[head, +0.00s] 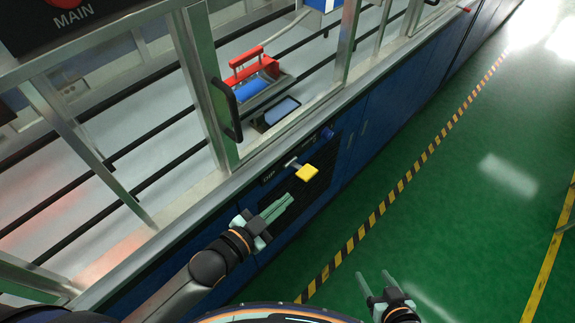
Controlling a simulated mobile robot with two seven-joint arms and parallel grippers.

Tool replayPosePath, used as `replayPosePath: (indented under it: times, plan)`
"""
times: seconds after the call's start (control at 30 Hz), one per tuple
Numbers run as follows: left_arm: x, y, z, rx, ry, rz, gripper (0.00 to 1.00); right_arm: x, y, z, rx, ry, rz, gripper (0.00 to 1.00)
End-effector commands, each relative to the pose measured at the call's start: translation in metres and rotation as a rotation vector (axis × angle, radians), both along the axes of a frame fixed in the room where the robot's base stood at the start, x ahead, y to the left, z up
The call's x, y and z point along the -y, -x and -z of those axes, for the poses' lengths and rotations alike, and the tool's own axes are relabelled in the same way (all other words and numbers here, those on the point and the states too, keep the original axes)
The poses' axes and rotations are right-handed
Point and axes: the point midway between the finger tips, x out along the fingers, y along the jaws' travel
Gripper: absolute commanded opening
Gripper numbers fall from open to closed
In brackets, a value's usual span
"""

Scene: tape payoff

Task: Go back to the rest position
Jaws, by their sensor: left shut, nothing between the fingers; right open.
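My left gripper (287,200) is shut and empty. It is in front of the blue cabinet side of the machine, just below and left of a yellow tag or handle (307,172) on the dark panel. A small gap seems to lie between the fingertips and the yellow piece. My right gripper (374,277) is at the bottom right, over the green floor. Its two fingers are apart and nothing is between them.
A machine with a metal frame (206,85) and a black door handle (226,110) runs along the left. Inside are a red part (252,66) and a blue roller (252,89). The green floor (470,190) at right is clear, with a yellow-black stripe (376,218).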

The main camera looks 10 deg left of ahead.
Motion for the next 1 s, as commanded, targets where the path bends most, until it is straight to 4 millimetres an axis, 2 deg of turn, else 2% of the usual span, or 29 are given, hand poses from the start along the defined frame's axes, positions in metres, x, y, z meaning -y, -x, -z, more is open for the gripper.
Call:
replayPosePath:
  times: [0.17,0.27,0.37,0.5,0.63,0.77,1.0]
  plan:
    - [0.000,0.000,0.000,-0.001,0.001,0.000,0.00,0.000,0.000,0.000,0.000,0.000,0.000,0.67]
    - [-0.006,0.005,0.008,-0.043,0.013,-0.029,0.00,0.000,0.000,0.000,0.000,0.000,0.000,0.67]
    - [-0.026,0.020,0.034,-0.171,0.046,-0.123,0.00,0.000,0.000,0.000,0.000,0.000,0.000,0.67]
    - [-0.066,0.061,0.080,-0.407,0.099,-0.306,0.00,0.000,0.000,0.000,0.000,0.000,0.000,0.67]
    - [-0.093,0.094,0.107,-0.551,0.127,-0.427,0.00,0.000,0.000,0.000,0.000,0.000,0.000,0.67]
    - [-0.104,0.108,0.117,-0.606,0.137,-0.476,0.00,0.000,0.000,0.000,0.000,0.000,0.000,0.67]
    - [-0.104,0.108,0.117,-0.608,0.136,-0.476,0.00,0.000,0.000,0.000,0.000,-0.001,0.001,0.67]
